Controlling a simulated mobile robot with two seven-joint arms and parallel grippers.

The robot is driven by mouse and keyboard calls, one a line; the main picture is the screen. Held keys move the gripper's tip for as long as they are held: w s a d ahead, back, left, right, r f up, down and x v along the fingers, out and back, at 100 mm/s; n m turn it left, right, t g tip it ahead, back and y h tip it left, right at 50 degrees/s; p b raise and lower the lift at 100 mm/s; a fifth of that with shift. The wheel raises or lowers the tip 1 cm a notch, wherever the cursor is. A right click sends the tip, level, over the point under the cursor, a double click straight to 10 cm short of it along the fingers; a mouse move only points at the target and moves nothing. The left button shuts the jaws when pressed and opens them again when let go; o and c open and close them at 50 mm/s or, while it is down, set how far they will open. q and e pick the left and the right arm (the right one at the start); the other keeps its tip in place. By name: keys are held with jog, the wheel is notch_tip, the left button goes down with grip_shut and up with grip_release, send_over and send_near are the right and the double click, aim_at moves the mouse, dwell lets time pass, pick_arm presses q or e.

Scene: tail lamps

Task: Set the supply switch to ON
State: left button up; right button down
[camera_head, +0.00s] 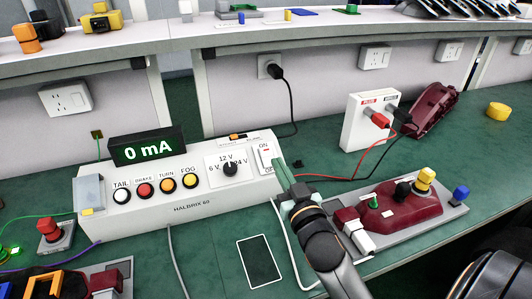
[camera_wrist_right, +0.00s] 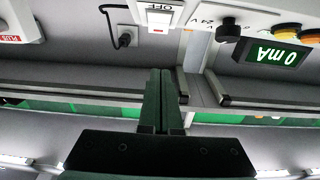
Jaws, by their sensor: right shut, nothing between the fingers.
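The white tester box (camera_head: 180,205), marked HALBRIX 60, stands on the green bench. Its supply switch (camera_head: 264,155) is a white rocker with a red mark, at the right end of the top panel. The switch also shows upside down in the right wrist view (camera_wrist_right: 158,19), with its OFF label. I cannot tell which way the rocker is set. The display (camera_head: 148,147) reads 0 mA. My right gripper (camera_head: 278,168) is shut and empty, its green fingertips close beside the switch's lower right; contact is unclear. It partly hides the OFF label. My left gripper is not in view.
A rotary voltage knob (camera_head: 230,168) and several coloured buttons lie left of the switch. A white supply box (camera_head: 370,125) with red and black leads stands right. A dark red lamp unit on a grey board (camera_head: 405,212) and a dark tablet (camera_head: 259,262) lie nearby.

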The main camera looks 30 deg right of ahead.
aim_at(265, 157)
jog(key=w, duration=0.2)
jog(key=w+d+f, duration=0.1)
jog(key=w, duration=0.4)
jog(key=shift+w+d+f+b, duration=0.25)
jog(key=shift+d+b, duration=0.1)
jog(key=shift+b, duration=0.05)
jog(key=shift+w+d+f, duration=0.1)
jog(key=shift+w+f, duration=0.15)
jog(key=shift+w, duration=0.1)
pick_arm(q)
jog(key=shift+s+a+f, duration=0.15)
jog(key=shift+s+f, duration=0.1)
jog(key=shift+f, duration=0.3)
